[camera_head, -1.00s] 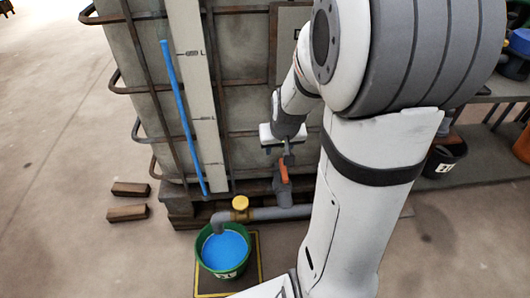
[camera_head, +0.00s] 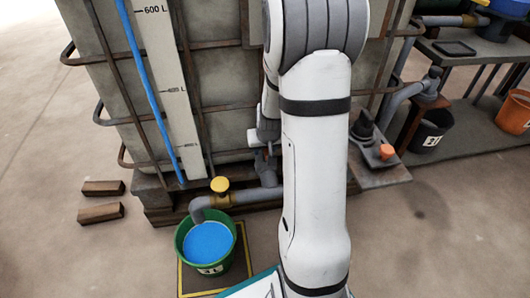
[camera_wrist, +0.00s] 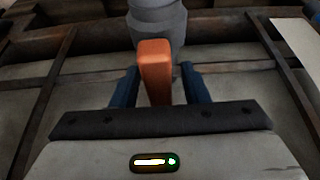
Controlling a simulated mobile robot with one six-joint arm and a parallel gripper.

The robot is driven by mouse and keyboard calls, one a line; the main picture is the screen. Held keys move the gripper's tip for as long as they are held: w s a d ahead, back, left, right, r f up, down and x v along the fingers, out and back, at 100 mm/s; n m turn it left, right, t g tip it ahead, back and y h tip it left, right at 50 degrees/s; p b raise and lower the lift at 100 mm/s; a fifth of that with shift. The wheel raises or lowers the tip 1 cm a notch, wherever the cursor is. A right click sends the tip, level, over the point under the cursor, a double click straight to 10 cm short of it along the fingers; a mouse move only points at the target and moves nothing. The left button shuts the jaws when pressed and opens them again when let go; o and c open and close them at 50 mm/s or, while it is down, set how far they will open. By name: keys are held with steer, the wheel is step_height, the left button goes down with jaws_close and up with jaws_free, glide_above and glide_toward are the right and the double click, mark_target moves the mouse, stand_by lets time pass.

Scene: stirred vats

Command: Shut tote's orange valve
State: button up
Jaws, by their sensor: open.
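The tote (camera_head: 225,80) is a large pale tank in a rusty cage, with a blue sight tube (camera_head: 146,90) beside a litre scale. Its orange valve handle (camera_wrist: 155,68) stands in the wrist view, in front of a grey pipe fitting (camera_wrist: 158,20). My gripper (camera_wrist: 160,76) is open, with one blue finger on each side of the handle. A gap shows on both sides; I cannot tell whether either finger touches it. In the head view my arm hides the handle and most of the gripper. The grey outlet pipe (camera_head: 243,195) carries a yellow valve handle (camera_head: 220,184).
A green bucket (camera_head: 180,255) of blue liquid stands below the spout on a yellow-edged mat (camera_head: 247,262). Two wooden blocks (camera_head: 100,212) lie on the left floor.

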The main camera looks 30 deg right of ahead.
steer(key=shift+w+f, duration=0.1)
steer(key=shift+f, duration=0.1)
steer(key=shift+c, duration=0.2)
jaws_close()
steer(key=shift+f+m+h+b, duration=0.1)
steer(key=shift+m+h+b, duration=0.3)
steer(key=shift+m+b, duration=0.4)
steer(key=shift+m+h+b, duration=0.4)
steer(key=shift+m+b, duration=0.1)
steer(key=shift+m, duration=0.7)
steer(key=m+g, duration=0.1)
steer(key=m, duration=0.2)
steer(key=m+g+h, duration=0.1)
steer(key=m, duration=0.2)
steer(key=shift+s+d+g, duration=0.2)
steer(key=shift+g, duration=0.1)
steer(key=shift+m, duration=0.3)
